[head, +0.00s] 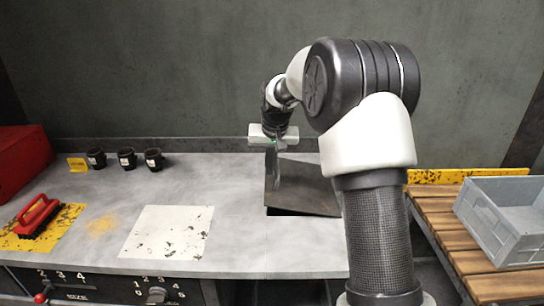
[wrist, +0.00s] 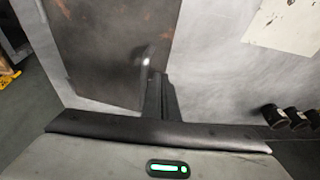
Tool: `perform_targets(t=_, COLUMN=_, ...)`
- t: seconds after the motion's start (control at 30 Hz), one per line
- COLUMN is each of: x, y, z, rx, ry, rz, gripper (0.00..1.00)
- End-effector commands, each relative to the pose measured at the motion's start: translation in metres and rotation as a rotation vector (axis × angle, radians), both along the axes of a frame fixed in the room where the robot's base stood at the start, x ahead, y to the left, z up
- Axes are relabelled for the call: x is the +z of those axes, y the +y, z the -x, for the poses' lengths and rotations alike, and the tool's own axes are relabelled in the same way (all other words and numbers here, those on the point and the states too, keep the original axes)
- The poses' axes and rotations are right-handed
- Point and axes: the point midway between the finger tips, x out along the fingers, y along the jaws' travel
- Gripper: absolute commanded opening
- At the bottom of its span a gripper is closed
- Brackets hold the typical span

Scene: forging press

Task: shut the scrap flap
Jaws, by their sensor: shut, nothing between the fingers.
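The scrap flap (head: 312,188) is a dark brown metal plate in the grey bench top, right of the middle in the head view. It looks tilted, with a dark gap under its front edge. My arm hides its right part. In the wrist view the flap (wrist: 105,45) fills the upper left. My gripper (head: 276,180) is shut and empty, pointing down at the flap's left part. In the wrist view the fingers (wrist: 157,85) are together near the flap's edge; I cannot tell whether they touch it.
A white worn sheet (head: 168,232) lies left of the flap. Several black cups (head: 127,158) stand at the back left. A red-handled brush (head: 38,217) lies at the far left. A grey crate (head: 505,222) stands on the slatted bench at right.

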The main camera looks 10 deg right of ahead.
Motion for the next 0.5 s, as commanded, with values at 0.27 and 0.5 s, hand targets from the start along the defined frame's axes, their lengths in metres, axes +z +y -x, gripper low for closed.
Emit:
perform_targets(t=0.27, x=-0.022, y=0.006, z=-0.001, rx=0.001, ry=-0.001, rz=0.000, gripper=0.00)
perform_targets(t=0.5, x=-0.023, y=0.006, z=-0.001, rx=0.000, ry=-0.001, rz=0.000, gripper=0.00)
